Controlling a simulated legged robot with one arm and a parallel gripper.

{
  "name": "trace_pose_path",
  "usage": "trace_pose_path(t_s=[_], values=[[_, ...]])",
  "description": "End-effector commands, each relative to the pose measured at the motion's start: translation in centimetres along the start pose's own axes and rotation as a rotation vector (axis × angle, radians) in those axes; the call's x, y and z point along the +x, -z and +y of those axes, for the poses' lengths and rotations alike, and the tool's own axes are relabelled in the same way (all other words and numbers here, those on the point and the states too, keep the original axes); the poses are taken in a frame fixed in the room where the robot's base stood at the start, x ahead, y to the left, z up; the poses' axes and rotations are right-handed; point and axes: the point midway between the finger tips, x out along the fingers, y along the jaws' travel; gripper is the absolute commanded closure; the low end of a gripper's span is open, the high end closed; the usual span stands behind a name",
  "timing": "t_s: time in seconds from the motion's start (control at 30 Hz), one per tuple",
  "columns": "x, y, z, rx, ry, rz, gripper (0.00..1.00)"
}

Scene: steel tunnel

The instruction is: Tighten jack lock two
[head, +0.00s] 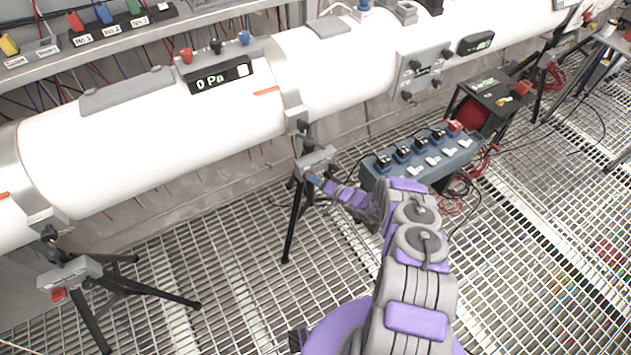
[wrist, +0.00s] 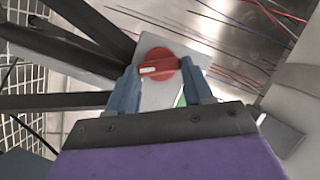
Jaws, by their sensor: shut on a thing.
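In the wrist view, a red round lock knob (wrist: 158,62) with a white mark sits on a grey plate (wrist: 158,103). The two blue fingers of my gripper (wrist: 160,70) are on either side of the knob, shut on it. In the head view, my gripper (head: 312,179) reaches the grey head of the middle jack (head: 318,160), under the white pipe. That jack's knob is hidden there by my gripper. Another jack (head: 72,271) with a red knob (head: 59,294) stands at the lower left.
The white pipe (head: 150,115) runs across above the jacks, with a pressure display (head: 222,77) reading 0 Pa. A blue-grey switch box (head: 425,155) stands right of my gripper. Red cables (head: 475,168) lie near it. Grating floor (head: 235,270) is open between the jacks.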

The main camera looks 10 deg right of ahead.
Motion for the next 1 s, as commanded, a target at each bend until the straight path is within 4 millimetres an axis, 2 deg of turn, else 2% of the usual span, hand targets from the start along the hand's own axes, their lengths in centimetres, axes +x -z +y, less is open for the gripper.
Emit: trace_pose_path(t_s=[0.2, 0.23, 0.5, 0.8, 0.87, 1.0], values=[[-0.2, 0.2, 0.3, 0.000, -0.007, 0.005, 0.79], [-0.2, 0.2, 0.3, 0.000, -0.007, 0.005, 0.48], [-0.1, 0.1, 0.1, -0.001, -0.004, 0.004, 0.23], [-0.4, 0.1, 0.0, -0.001, -0.003, 0.002, 0.23], [-0.9, 0.1, 0.0, -0.002, -0.003, 0.002, 0.23], [-3.2, 0.3, 0.0, -0.001, -0.006, 0.005, 0.23]])
